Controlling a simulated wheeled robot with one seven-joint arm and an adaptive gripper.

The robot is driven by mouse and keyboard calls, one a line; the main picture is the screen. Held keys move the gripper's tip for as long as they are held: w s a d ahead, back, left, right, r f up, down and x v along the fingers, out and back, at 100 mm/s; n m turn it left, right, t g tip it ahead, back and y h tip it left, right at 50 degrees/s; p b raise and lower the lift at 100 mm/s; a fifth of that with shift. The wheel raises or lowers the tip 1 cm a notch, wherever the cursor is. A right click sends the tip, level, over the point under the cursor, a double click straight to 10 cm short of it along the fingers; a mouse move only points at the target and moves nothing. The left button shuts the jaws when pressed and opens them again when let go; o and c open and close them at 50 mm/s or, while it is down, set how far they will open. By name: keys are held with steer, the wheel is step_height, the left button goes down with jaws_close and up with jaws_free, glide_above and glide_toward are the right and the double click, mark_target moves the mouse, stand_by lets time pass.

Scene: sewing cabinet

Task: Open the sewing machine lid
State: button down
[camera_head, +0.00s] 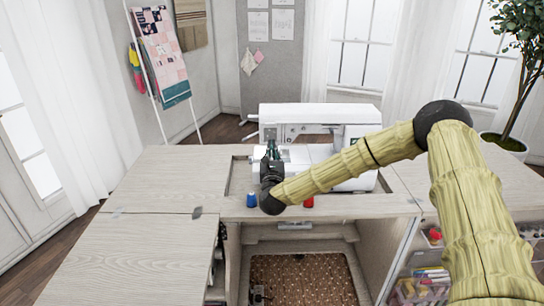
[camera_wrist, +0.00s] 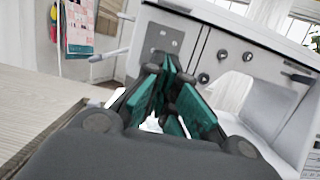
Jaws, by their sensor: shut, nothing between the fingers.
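The white sewing machine (camera_head: 362,134) sits in the opening of the wooden cabinet. Its lid (camera_head: 318,112) shows as a long white top that looks flat; I cannot tell whether it is fully down. My gripper (camera_head: 272,148) is at the machine's left end, in front of and below the lid. In the wrist view my gripper (camera_wrist: 174,72) has its green fingers shut with nothing between them. The machine's grey end panel (camera_wrist: 165,38) is just beyond the fingertips, and the lid's edge (camera_wrist: 240,28) runs above to the right. Contact cannot be made out.
The cabinet top (camera_head: 165,180) is clear on the left. A blue spool (camera_head: 251,200) and a red spool (camera_head: 308,202) stand near the front edge. An open bay (camera_head: 300,278) lies below. A plant (camera_head: 522,60) stands at the right.

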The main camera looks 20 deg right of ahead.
mark_target(271, 129)
steer(key=r, duration=0.1)
steer(key=w+r, duration=0.1)
steer(key=r+p, duration=0.1)
steer(key=shift+w+d+r, duration=0.15)
steer(key=shift+w+d, duration=0.1)
steer(key=shift+r, duration=0.55)
steer(key=shift+p, duration=0.3)
